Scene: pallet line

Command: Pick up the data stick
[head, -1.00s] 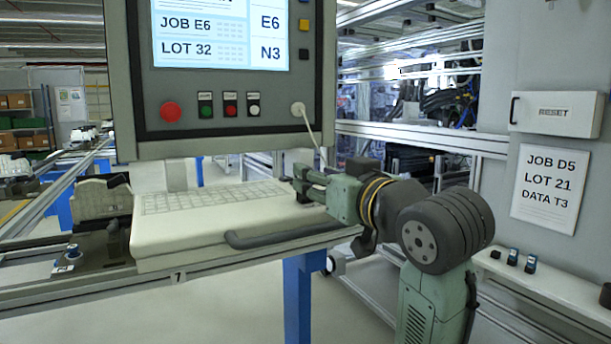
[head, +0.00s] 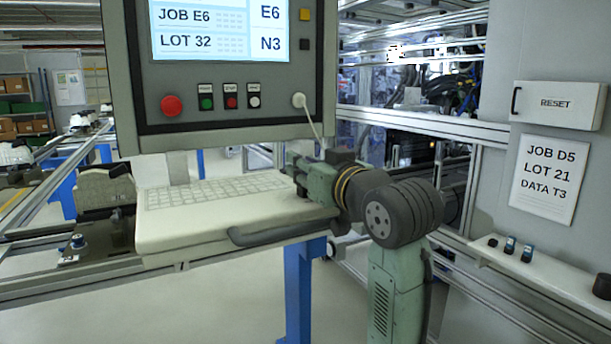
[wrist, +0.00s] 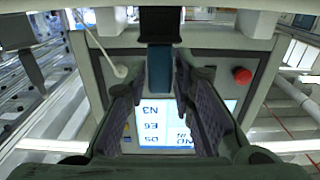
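My gripper (head: 291,172) is at the right end of the cream keyboard ledge in the head view, below the panel. In the wrist view its two dark, ridged fingers (wrist: 162,88) stand either side of a narrow stick with a black end and a blue part (wrist: 159,70). It looks like a data stick. I cannot tell whether both fingers touch it. The head view does not show it clearly; the gripper hides that spot. Small black and blue items (head: 510,245) (head: 527,252) stand on the white shelf at the right.
The grey control panel (head: 215,132) hangs just above the gripper, with a red button (head: 172,106) and a white cable (head: 312,122). The keyboard (head: 215,195) lies to the left. A metal frame and grey cabinet (head: 560,55) with a RESET box stand at the right.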

